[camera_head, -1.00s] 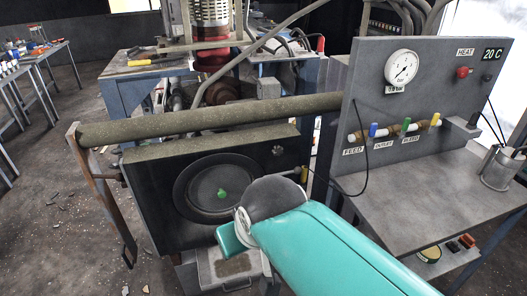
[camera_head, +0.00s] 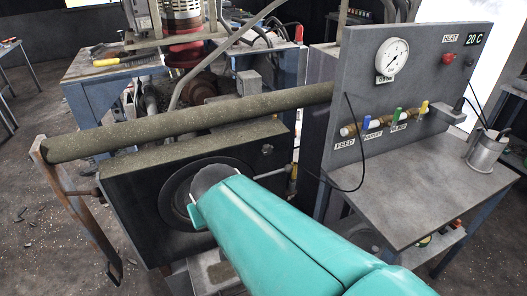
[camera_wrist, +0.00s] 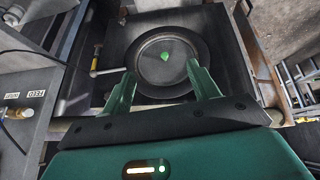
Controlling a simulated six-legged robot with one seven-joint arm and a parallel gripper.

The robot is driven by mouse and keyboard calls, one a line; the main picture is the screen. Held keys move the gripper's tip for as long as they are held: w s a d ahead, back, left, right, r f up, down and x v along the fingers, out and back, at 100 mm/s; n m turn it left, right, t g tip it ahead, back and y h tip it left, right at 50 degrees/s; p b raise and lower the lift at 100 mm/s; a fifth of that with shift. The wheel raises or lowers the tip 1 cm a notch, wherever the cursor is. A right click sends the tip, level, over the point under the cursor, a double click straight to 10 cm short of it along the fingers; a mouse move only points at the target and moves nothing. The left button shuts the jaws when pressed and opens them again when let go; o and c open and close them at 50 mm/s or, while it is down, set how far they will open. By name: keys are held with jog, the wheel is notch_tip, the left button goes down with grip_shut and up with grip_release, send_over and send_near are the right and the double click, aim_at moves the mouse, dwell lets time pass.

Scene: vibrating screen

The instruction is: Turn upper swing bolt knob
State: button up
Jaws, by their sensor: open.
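A small grey lobed knob (camera_head: 267,149) sits at the upper right corner of the dark box front (camera_head: 128,212) in the head view; I take it for the upper swing bolt knob. I cannot pick it out in the wrist view. The round hatch (camera_head: 167,187) is partly covered by my arm in the head view. In the wrist view my gripper (camera_wrist: 161,82) is open and empty, its two green fingers apart in front of the lower part of the hatch (camera_wrist: 139,65). A small green piece (camera_wrist: 163,57) shows at the hatch's middle, beyond the fingertips.
A thick pipe (camera_head: 190,124) runs above the box. A yellow-handled valve (camera_head: 293,172) is at the box's right side. The gauge panel (camera_head: 345,100) and grey bench (camera_head: 420,200) stand to the right. A rusty post (camera_head: 75,213) stands at left.

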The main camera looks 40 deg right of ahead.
jog(key=w+d+f+m, duration=0.3)
jog(key=w+d+f, duration=0.2)
jog(key=d+f, duration=0.55)
jog(key=m+t+h, duration=0.3)
jog(key=m+t, duration=0.9)
jog(key=m, duration=0.4)
send_near(269, 152)
jog(key=x, duration=0.9)
jog(key=shift+w+r, duration=0.1)
jog(key=shift+w, duration=0.05)
jog(key=c, duration=0.9)
jog(key=shift+c, duration=0.2)
